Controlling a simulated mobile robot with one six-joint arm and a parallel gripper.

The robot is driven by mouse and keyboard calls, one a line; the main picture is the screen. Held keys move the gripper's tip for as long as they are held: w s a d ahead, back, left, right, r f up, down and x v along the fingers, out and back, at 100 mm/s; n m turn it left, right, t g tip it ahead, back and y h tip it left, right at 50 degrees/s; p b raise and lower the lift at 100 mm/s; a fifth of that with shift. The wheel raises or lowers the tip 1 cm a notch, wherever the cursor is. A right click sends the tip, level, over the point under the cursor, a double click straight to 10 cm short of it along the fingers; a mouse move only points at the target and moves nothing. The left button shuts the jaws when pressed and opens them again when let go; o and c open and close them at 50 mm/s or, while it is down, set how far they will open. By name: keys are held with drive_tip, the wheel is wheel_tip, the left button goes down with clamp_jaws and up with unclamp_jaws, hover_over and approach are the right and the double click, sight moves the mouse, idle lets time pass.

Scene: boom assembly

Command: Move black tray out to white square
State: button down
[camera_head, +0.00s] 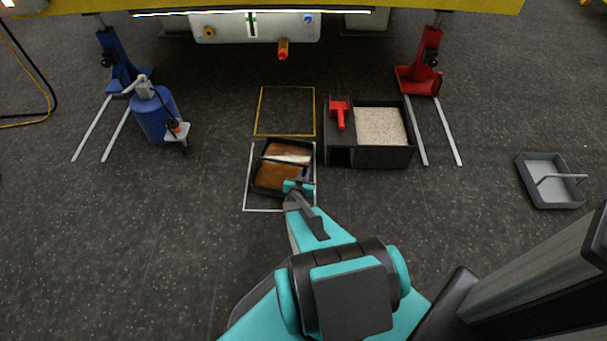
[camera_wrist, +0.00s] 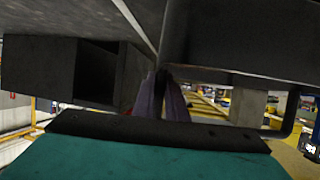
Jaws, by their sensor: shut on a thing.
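The black tray (camera_head: 256,163) holds brown contents and a pale patch. In the head view it lies over the upper part of the white square (camera_head: 247,207), slightly turned against its outline. My gripper (camera_head: 293,188) is at the tray's lower right edge, shut on the tray. In the wrist view, the gripper (camera_wrist: 160,95) is close against dark surfaces, and the exact grip is hard to make out. Whether the tray touches the floor cannot be told.
A yellow square (camera_head: 285,88) is empty just above the tray. To the right stands a black box (camera_head: 370,157) of pale grains with a red scoop (camera_head: 340,112). A blue cylinder (camera_head: 154,115) stands left, a grey tray (camera_head: 548,182) far right.

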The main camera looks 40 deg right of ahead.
drive_tip(key=shift+s+a, duration=0.15)
drive_tip(key=shift+a, duration=0.45)
drive_tip(key=shift+s+a, duration=0.15)
drive_tip(key=shift+a, duration=0.4)
drive_tip(key=c, duration=1.7)
unclamp_jaws()
drive_tip(key=shift+s+a+b, duration=0.1)
drive_tip(key=shift+b, duration=0.2)
drive_tip(key=shift+s+a+r, duration=0.2)
drive_tip(key=shift+a, duration=0.05)
drive_tip(key=shift+b+v, duration=4.05)
drive_tip(key=shift+v, duration=2.35)
